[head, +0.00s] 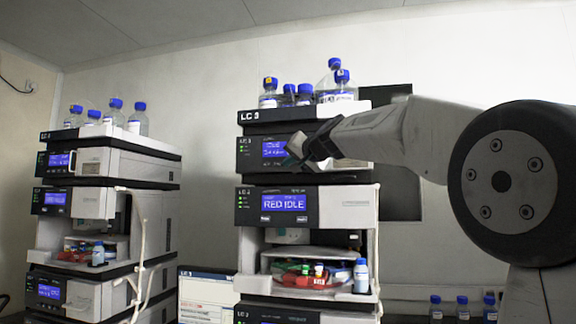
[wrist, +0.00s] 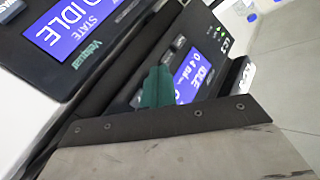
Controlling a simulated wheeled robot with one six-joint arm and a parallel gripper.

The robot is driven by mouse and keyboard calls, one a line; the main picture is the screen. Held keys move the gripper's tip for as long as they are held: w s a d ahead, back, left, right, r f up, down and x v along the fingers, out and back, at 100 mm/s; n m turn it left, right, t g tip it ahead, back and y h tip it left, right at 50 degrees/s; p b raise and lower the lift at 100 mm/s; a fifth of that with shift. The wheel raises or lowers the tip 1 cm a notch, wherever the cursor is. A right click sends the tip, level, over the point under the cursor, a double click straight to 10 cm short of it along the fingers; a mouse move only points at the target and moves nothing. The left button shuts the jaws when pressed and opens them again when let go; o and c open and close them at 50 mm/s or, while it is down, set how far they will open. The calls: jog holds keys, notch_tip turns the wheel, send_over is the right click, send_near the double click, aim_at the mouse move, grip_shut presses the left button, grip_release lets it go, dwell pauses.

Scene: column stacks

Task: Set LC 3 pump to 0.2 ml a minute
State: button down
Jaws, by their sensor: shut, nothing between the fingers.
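The LC 3 stack stands in the middle of the head view, with its LC 3 label (head: 249,116) on the top unit. The pump unit below it has a blue display (head: 274,148), partly covered by my gripper (head: 298,150). My gripper's green fingertips (wrist: 155,88) are shut and empty, in front of the pump panel near the keys. Whether they touch it I cannot tell.
A unit below the pump shows RED IDLE (head: 284,202); its display is also in the wrist view (wrist: 72,32). Blue-capped bottles (head: 304,94) stand on top. A similar stack (head: 97,162) stands at left, with a gap between them. A monitor (head: 206,292) is low between the stacks.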

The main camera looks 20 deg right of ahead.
jog(key=shift+s+a, duration=0.45)
jog(key=shift+s, duration=0.2)
jog(key=s+a, duration=0.1)
jog(key=s, duration=0.1)
jog(key=s+a, duration=0.2)
dwell(0.6)
dwell(2.4)
